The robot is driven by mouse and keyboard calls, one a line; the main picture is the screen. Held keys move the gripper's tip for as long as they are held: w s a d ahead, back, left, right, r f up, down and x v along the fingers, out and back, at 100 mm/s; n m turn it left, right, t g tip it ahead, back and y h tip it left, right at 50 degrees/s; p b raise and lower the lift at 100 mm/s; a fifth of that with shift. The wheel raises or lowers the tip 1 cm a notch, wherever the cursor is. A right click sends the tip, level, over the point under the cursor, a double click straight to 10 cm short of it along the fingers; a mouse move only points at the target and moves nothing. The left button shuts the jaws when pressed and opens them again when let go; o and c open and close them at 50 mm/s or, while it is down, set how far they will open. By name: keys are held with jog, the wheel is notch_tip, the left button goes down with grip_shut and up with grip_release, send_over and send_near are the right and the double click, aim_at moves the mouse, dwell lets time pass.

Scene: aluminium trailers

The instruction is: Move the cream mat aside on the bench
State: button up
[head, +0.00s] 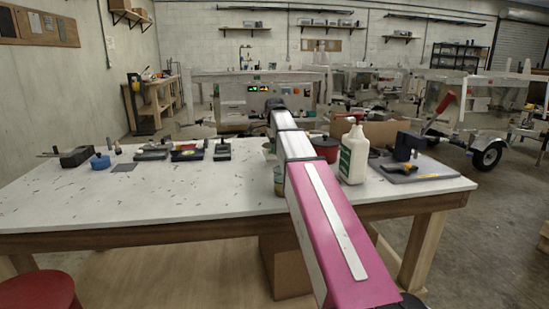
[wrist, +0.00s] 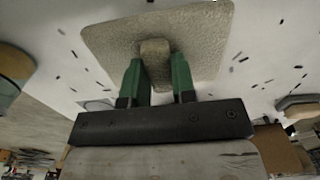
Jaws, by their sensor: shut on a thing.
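The cream mat (wrist: 205,35) shows in the wrist view as a flat, rough-textured sheet with rounded corners. A small raised block of the same colour (wrist: 155,48) stands on its middle. My gripper (wrist: 156,62) has its green fingers on either side of this block and is shut on it. The speckled white bench top shows around the mat; I cannot tell whether the mat touches it. In the head view my arm runs over the bench (head: 130,205), and I cannot make out the mat or my gripper's fingers there.
A white bottle (head: 354,155), a red tub (head: 326,149) and a small jar (head: 279,181) stand close to my arm. A grey mat (head: 432,168) with tools lies at the right end. A black block (head: 77,156) and several tools line the back left. The front left is clear.

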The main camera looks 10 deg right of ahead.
aim_at(275, 156)
jog(key=shift+f, duration=1.9)
jog(key=shift+f, duration=0.1)
jog(key=o, duration=0.9)
notch_tip(275, 156, up, 12)
jog(key=shift+r, duration=0.15)
